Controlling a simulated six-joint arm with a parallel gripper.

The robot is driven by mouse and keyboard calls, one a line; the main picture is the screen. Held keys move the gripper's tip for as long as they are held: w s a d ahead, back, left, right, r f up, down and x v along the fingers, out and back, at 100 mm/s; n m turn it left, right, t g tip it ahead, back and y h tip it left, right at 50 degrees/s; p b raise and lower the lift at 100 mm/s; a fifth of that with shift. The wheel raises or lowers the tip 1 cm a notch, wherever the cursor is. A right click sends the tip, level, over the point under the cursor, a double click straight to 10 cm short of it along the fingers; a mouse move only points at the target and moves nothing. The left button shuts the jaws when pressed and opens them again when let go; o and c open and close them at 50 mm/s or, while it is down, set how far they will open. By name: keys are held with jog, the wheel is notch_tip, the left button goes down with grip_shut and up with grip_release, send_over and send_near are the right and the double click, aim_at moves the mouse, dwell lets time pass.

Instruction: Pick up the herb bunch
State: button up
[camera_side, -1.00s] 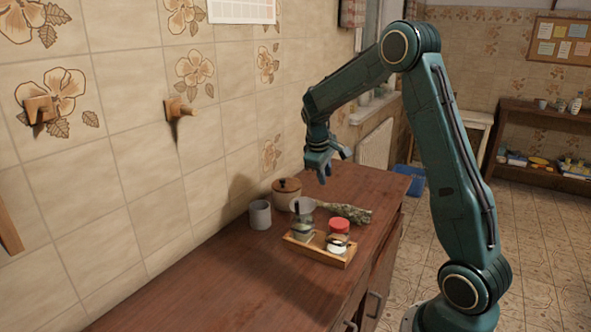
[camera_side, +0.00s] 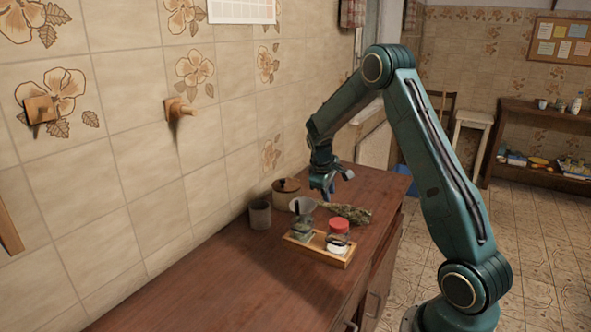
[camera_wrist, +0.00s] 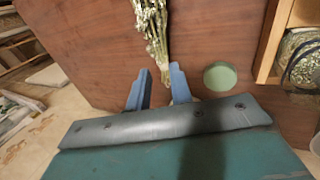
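The herb bunch (camera_side: 348,213), a dried grey-green bundle, lies on the brown wooden counter behind the tray in the side view. In the wrist view the herb bunch (camera_wrist: 152,22) runs down from the top edge, its narrow stem end pointing at my gripper. My gripper (camera_side: 335,190) hangs above the bunch, fingers pointing down. In the wrist view my gripper (camera_wrist: 159,72) has two blue fingers apart, with the stem end showing in the gap. It is open and empty. The exact height above the stems is hard to tell.
A grey cup (camera_side: 260,215) and a lidded brown pot (camera_side: 287,190) stand near the tiled wall. A green disc (camera_wrist: 220,76) lies right of my fingers. The near counter is clear.

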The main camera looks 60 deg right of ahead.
aim_at(329, 206)
jog(key=shift+d+f, duration=0.3)
jog(key=shift+f, duration=0.35)
jog(key=shift+x, duration=2.6)
jog(key=shift+w+a, duration=0.1)
jog(key=shift+w, duration=0.1)
jog(key=shift+c, duration=0.4)
grip_shut()
